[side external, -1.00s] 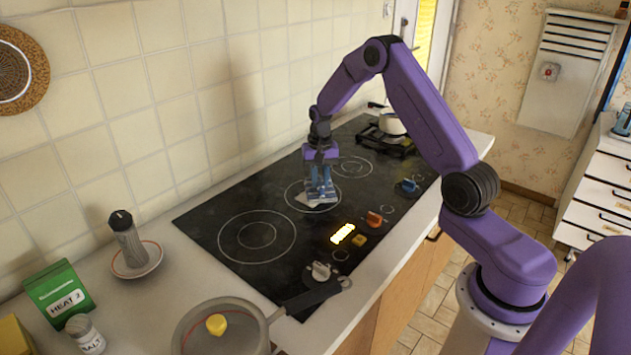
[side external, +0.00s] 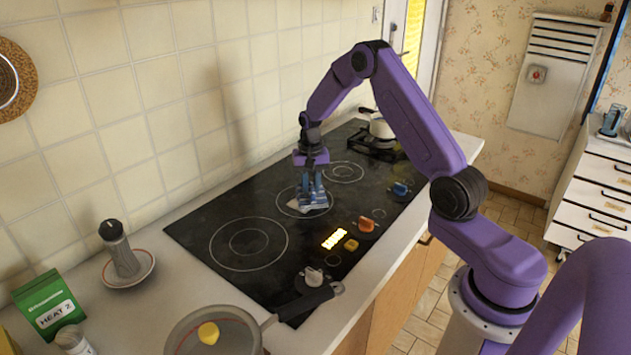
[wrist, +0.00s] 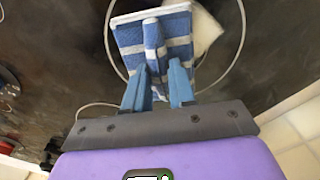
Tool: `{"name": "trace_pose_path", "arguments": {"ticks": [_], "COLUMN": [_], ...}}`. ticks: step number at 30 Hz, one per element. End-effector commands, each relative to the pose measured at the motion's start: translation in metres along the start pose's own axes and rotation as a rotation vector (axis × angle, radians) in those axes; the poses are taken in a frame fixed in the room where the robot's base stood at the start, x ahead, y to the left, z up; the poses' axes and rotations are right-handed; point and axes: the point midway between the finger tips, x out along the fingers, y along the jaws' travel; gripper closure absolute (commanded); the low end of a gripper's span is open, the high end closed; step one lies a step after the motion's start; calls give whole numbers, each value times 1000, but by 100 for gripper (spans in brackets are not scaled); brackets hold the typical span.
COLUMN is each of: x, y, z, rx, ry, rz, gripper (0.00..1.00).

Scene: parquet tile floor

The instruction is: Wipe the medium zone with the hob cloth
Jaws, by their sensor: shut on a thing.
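The hob cloth (wrist: 128,38), blue with white stripes, is pinched between the fingers of my gripper (wrist: 158,84) in the wrist view. In the side view my gripper (side external: 311,190) points down over the middle cooking ring (side external: 283,203) of the black glass hob (side external: 210,212), and the cloth (side external: 308,207) is low at the ring, apparently on the glass. The fingers hide part of the cloth. A pale patch (wrist: 206,28) shows beside the cloth in the wrist view; I cannot tell whether it is part of it.
A larger ring (side external: 248,243) lies nearer and a smaller one (side external: 343,172) farther. Knobs (side external: 366,225) line the hob's front edge. A white pot (side external: 381,129) stands at the far end.

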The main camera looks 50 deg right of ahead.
Motion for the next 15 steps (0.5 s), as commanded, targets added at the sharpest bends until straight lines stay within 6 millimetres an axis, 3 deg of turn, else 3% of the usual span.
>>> {"name": "trace_pose_path", "arguments": {"ticks": [15], "x": [2], "y": [-26], "z": [27], "rx": [-5], "ry": [-9], "rz": [3], "gripper": [100]}}
